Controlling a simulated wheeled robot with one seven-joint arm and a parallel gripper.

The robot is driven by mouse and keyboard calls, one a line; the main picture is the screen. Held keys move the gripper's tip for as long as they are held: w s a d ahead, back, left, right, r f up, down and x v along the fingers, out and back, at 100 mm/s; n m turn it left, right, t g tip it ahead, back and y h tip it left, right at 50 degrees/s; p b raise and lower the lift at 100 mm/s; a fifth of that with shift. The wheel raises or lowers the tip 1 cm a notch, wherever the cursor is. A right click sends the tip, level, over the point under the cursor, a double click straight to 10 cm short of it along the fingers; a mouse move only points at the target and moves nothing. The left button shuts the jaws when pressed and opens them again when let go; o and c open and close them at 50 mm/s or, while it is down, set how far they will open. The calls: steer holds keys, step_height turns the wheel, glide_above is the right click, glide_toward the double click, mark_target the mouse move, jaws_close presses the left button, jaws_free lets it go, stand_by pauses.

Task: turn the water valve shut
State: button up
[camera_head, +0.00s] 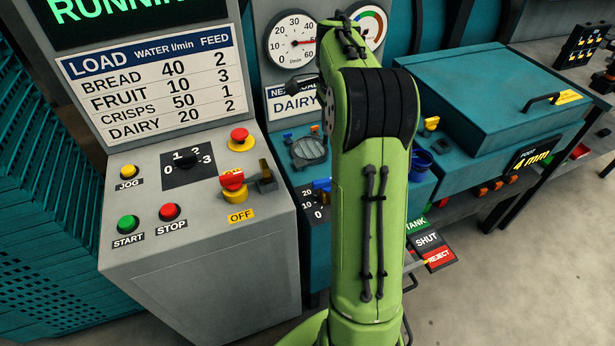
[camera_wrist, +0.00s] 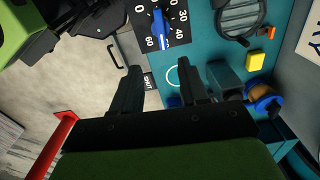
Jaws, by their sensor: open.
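The water valve is a blue lever (camera_wrist: 161,28) on a black dial plate marked 0 to 60, at the top of the wrist view. I cannot tell exactly which mark it points at. In the head view the blue lever (camera_head: 321,184) shows beside my green arm, which covers part of its scale. The flow gauge (camera_head: 292,41) in l/min has its needle pointing right, near 50. My gripper (camera_wrist: 158,68) is open, with two dark fingers apart and nothing between them. The fingertips are below the valve in the wrist view and look clear of it. In the head view my arm hides the gripper.
A grey control console (camera_head: 200,240) with buttons and a selector stands at left. A teal lidded machine (camera_head: 485,85) is at right. SHUT and REJECT labels are below right.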

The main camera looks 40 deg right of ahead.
mark_target(328, 179)
step_height(328, 179, down, 16)
steer(key=b, duration=0.4)
steer(key=shift+w+f, duration=0.1)
steer(key=shift+w, duration=0.05)
steer(key=shift+c, duration=0.2)
jaws_close()
